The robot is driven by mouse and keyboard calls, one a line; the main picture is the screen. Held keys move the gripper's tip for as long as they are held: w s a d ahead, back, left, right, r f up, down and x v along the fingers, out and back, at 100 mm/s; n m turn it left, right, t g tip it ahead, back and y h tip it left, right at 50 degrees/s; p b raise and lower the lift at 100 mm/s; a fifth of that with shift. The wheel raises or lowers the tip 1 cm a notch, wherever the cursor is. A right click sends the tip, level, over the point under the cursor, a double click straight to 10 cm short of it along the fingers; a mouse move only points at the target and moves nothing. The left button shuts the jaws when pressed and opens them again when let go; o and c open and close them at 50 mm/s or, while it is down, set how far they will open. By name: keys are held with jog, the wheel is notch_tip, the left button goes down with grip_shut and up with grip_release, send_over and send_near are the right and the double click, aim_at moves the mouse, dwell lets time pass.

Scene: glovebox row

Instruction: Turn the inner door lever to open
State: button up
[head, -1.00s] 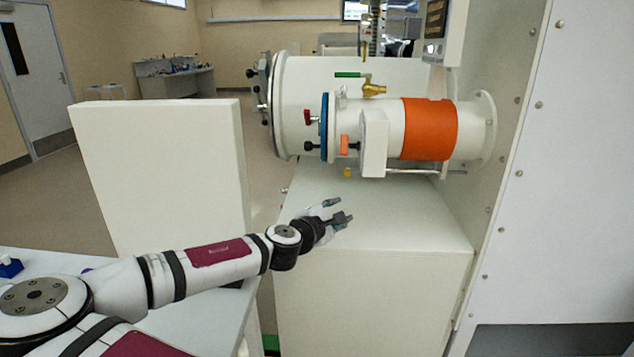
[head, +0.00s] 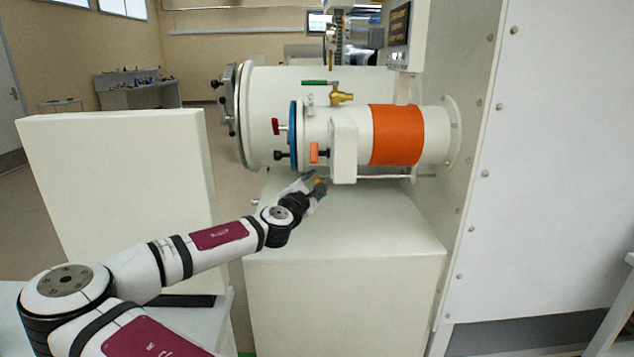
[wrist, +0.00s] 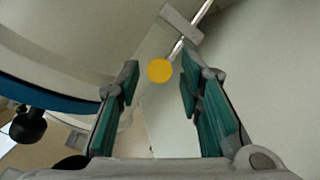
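A yellow knob (head: 319,181) hangs under the small white transfer tube (head: 340,120). In the wrist view the yellow knob (wrist: 160,71) appears as a round disc between the fingertips, with a metal rod (wrist: 183,38) running up and right behind it to a grey block. The same rod (head: 385,179) shows under the tube in the head view. I take this knob to belong to the inner door lever, though no label shows. My gripper (head: 316,185) is open just below the tube; its green-padded fingers (wrist: 160,88) stand apart on either side of the knob. I cannot tell whether they touch it.
A white cabinet (head: 345,290) stands below, a white panel (head: 120,180) to the left. The glovebox wall (head: 450,200) is right.

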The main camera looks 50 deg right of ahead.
jog(key=shift+x, duration=0.95)
jog(key=shift+s, duration=0.1)
grip_shut()
jog(key=shift+r+y+p, duration=0.3)
jog(key=shift+p, duration=0.6)
jog(key=shift+d+r+p, duration=0.1)
jog(key=shift+p, duration=0.55)
grip_release()
